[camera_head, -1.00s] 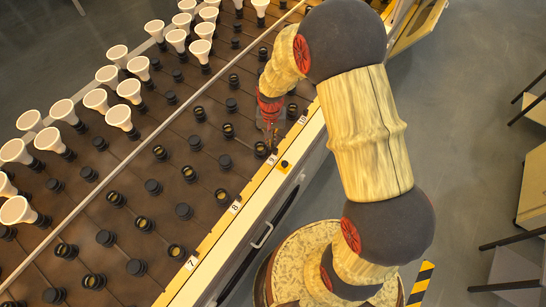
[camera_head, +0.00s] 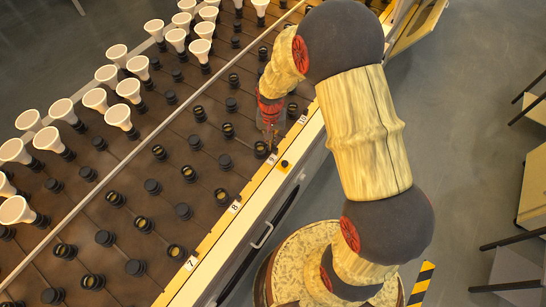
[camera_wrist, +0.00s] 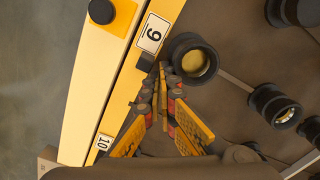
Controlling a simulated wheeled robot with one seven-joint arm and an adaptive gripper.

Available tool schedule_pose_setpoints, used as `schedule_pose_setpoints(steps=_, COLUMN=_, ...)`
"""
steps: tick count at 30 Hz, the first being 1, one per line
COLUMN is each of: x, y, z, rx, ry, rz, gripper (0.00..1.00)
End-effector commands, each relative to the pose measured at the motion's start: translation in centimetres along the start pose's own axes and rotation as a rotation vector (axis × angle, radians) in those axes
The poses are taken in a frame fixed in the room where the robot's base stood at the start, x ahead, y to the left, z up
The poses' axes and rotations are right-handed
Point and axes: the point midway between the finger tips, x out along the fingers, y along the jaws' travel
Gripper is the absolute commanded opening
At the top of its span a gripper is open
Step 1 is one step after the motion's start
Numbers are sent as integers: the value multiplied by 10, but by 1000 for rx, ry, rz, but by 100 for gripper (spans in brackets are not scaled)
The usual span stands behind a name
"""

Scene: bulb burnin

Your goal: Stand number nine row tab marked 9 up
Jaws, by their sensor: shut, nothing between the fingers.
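The row tab marked 9 (camera_wrist: 152,33) is a small white plate with a dark border, at the yellow rail's inner edge. It looks flat against the rail, though its exact tilt is hard to tell. It also shows in the head view (camera_head: 272,159), just below my fingers. My gripper (camera_wrist: 157,68) is shut and empty, its fingertips close beside the tab's end, between the tab and a dark socket (camera_wrist: 194,58). I cannot tell whether they touch the tab. In the head view my gripper (camera_head: 271,146) points down over the board's edge.
Tabs marked 10 (camera_head: 303,120), 8 (camera_head: 235,208) and 7 (camera_head: 192,263) sit along the same yellow rail. An orange block with a black knob (camera_head: 284,164) is on the rail near tab 9. Sockets fill the brown board; white bulbs (camera_head: 119,117) stand farther left.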

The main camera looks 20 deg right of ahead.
Motion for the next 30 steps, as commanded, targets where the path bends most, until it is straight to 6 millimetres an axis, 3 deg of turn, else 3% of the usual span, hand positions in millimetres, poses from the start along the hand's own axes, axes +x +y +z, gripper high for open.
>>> schedule_pose_setpoints(steps=20, x=13, y=0, z=0, rx=0, ry=-1, rz=0, gripper=0)
schedule_pose_setpoints(steps=30, x=7, y=0, z=0, rx=0, ry=-1, rz=0, gripper=0)
